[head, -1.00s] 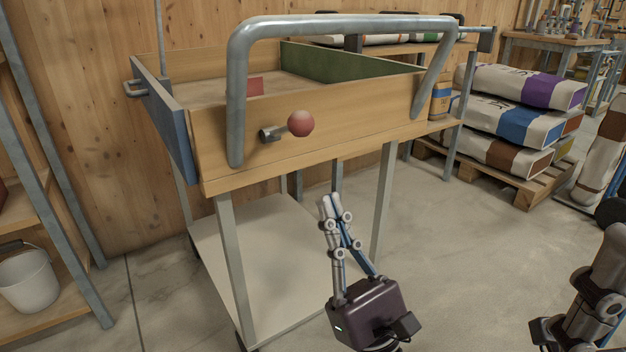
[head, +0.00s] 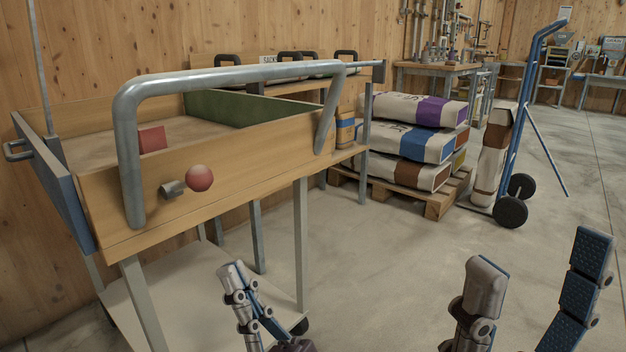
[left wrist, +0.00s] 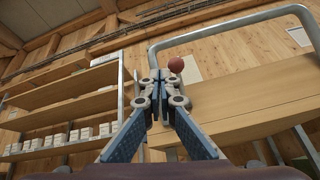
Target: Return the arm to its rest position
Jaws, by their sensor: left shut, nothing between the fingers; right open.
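My left gripper (head: 233,272) is in the lower left-middle of the head view, in front of and below the wooden mixer box (head: 240,165). Its fingers are together with nothing between them, and it stands apart from the box. In the left wrist view the shut fingers (left wrist: 158,78) point up toward the box's front board (left wrist: 240,100) and the red ball knob (left wrist: 176,65). My right gripper (head: 535,285) is at the lower right of the head view, its two fingers wide apart and empty, over open floor.
A metal bar handle (head: 230,76) arches over the box's front, and a red ball knob (head: 199,178) sticks out of the board. Feed sacks (head: 415,140) lie on a pallet (head: 430,197), with a hand truck (head: 535,110) beside them. The floor between is clear.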

